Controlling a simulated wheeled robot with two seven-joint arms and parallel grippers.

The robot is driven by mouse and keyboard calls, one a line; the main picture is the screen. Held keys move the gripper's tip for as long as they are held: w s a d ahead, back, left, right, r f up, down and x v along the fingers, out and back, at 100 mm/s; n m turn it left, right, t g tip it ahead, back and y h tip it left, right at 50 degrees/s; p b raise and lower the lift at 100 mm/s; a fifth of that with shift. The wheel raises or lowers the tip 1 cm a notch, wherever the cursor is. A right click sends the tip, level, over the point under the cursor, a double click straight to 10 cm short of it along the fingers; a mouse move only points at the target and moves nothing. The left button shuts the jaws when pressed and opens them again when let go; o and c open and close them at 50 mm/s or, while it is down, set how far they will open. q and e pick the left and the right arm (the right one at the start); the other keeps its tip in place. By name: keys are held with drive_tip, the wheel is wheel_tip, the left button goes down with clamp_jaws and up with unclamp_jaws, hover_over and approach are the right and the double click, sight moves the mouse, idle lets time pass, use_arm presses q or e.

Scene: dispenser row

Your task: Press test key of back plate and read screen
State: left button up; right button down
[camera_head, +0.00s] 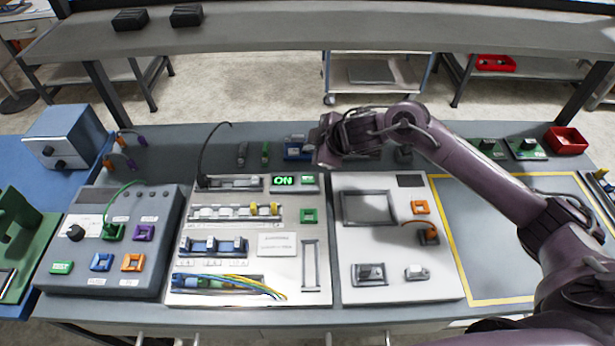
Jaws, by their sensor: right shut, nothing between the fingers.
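A white panel (230,293) stands in the middle of the bench. At its back edge a small screen (284,181) shows "ON" in bright green on black. A small green and grey key block (309,180) sits just right of this screen; its lettering is too small to read. My right gripper (322,158) is shut and empty, above the back of the bench just behind and right of that block. A gap shows between them in the picture, but the exact height is unclear. My left gripper is not in view.
A grey box (110,280) at left carries a green key (62,267) marked "TEST" and coloured sockets. A second white panel (400,290) stands at right, under my right arm. A yellow-framed area (490,240) is clear. A red bin (566,140) is at the back right.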

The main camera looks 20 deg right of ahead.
sight(311, 180)
wheel_tip(311, 180, down, 8)
drive_tip(key=b, duration=0.7)
drive_tip(key=shift+w, duration=0.1)
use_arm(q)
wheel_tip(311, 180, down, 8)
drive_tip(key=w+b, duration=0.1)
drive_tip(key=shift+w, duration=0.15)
use_arm(e)
drive_tip(key=shift+f, duration=0.3)
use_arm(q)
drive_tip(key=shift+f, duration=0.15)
use_arm(e)
drive_tip(key=shift+f, duration=0.15)
idle(0.5)
drive_tip(key=shift+f, duration=0.25)
